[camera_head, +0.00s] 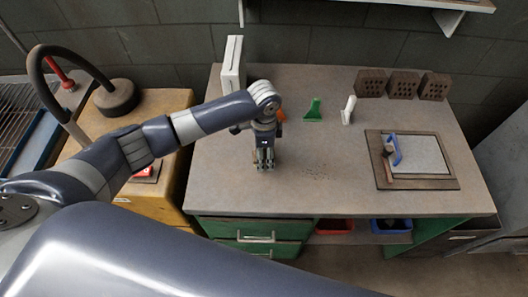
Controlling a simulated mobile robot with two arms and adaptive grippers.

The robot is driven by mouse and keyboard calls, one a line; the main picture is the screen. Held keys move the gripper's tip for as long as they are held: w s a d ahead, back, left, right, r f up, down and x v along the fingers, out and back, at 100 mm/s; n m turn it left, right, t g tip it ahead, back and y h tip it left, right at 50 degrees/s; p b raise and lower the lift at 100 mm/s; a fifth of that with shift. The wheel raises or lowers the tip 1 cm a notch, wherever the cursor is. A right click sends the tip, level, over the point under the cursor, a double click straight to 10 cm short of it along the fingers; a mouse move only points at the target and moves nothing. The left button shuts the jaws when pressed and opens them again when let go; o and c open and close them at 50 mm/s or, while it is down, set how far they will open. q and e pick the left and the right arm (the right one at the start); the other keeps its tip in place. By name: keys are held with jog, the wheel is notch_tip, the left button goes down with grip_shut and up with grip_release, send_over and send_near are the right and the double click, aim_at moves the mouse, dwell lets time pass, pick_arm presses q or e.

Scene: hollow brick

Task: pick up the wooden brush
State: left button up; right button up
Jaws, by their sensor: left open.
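My left gripper (265,165) points down over the left-middle part of the grey workbench top (230,178). It is open, with nothing seen between its fingers. I cannot pick out the wooden brush for certain. A small orange-brown thing (280,116) shows just behind my left wrist, mostly hidden by it. A brown piece (388,166) lies beside a blue-handled tool (396,150) on a framed grey board (425,155) at the right; it is too small to name surely. My right gripper is not in view.
A green upright item (313,110) and a white one (348,110) stand at mid-back. Several hollow bricks (403,85) line the back right. A tall white block (232,64) stands at the back left. Dark specks lie on the clear front middle.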

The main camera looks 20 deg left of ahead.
pick_arm(q)
jog(key=shift+f, duration=0.6)
jog(key=c, duration=1.2)
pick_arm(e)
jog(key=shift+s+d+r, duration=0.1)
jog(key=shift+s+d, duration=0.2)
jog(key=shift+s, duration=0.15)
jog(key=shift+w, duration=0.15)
